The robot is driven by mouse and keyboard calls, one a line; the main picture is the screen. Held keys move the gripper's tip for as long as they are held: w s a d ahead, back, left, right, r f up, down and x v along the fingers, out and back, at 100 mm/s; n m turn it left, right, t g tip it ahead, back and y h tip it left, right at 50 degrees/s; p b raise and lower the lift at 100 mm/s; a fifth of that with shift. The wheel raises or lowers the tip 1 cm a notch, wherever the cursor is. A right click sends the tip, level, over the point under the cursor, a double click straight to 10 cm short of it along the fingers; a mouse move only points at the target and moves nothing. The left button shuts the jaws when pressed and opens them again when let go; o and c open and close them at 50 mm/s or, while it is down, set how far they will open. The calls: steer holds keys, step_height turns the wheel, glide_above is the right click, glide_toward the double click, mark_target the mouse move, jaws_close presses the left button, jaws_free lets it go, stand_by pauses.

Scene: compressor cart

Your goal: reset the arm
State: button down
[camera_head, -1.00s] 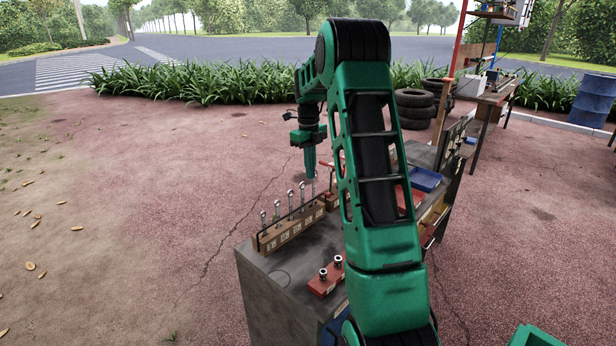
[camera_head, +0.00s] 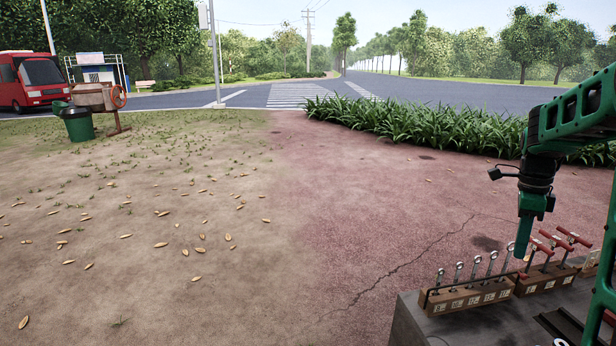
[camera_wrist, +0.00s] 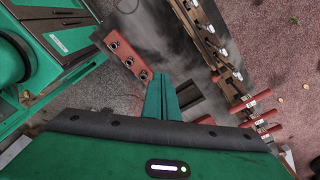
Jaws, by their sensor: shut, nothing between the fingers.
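My green gripper (camera_head: 522,240) points down above the cart top at the right of the head view, beside the racks of tools. In the wrist view its fingers (camera_wrist: 160,98) are together with nothing between them. The grey cart top (camera_head: 410,322) shows at the lower right. A wooden rack (camera_head: 468,298) holding several upright ring-ended tools stands along its edge. My arm comes in from the right edge of the head view.
In the wrist view a red block (camera_wrist: 128,58) with round sockets lies on the cart. Open ground (camera_head: 200,250) with fallen leaves fills the left. A green hedge (camera_head: 420,130) borders the road. A red vehicle (camera_head: 35,80) and a green bin (camera_head: 78,124) stand far left.

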steer(key=s+a+f+n, duration=0.1)
steer(key=s+a+n, duration=0.4)
steer(key=s, duration=0.4)
steer(key=s+a+f+n, duration=0.1)
steer(key=s+a+n, duration=0.4)
steer(key=s+n, duration=0.3)
steer(key=s+a+n, duration=0.5)
steer(key=s+n, duration=0.1)
steer(key=s, duration=0.4)
steer(key=shift+s+f+n+t+y, duration=0.3)
steer(key=shift+f+t+y, duration=0.1)
